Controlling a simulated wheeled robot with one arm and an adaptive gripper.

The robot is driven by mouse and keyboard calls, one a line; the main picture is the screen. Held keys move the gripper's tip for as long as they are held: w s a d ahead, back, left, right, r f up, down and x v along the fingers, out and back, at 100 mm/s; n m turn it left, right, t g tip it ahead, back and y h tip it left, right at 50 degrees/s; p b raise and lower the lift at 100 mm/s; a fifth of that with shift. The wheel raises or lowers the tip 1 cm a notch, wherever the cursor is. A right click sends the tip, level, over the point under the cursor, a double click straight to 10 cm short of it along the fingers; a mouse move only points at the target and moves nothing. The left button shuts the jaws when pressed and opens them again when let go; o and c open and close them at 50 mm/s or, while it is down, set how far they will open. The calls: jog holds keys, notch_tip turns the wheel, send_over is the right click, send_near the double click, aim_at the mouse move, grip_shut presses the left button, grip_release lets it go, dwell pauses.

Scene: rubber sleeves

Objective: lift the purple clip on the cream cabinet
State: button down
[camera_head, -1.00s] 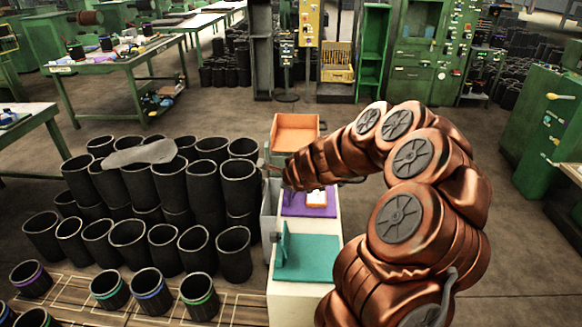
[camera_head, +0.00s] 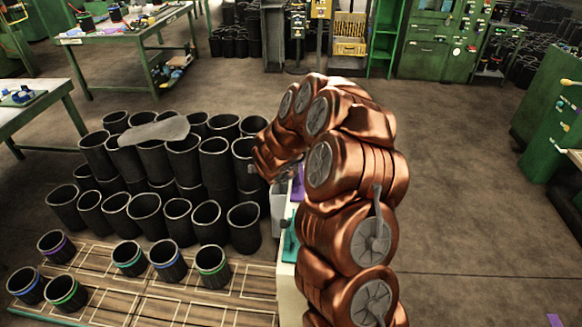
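The cream cabinet (camera_head: 287,290) stands just right of the black sleeves, and my copper arm covers most of it. A narrow strip of a purple surface (camera_head: 297,191) shows on its top, with a teal piece (camera_head: 290,247) nearer me. I cannot make out a purple clip. My gripper (camera_head: 284,175) is at the far end of the arm, over the cabinet's left side. Only a small grey part shows below the last copper link, so its fingers and anything between them cannot be told.
Several black sleeves (camera_head: 215,165) stand packed left of the cabinet, with a grey sheet (camera_head: 153,131) on top. More sleeves with coloured bands stand on a marked wooden floor area (camera_head: 110,300). Open concrete floor (camera_head: 460,190) lies right of my arm. A green machine (camera_head: 553,120) stands far right.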

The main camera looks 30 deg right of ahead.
dwell(0.4)
jog(key=c, duration=0.9)
grip_release()
jog(key=v, duration=1.2)
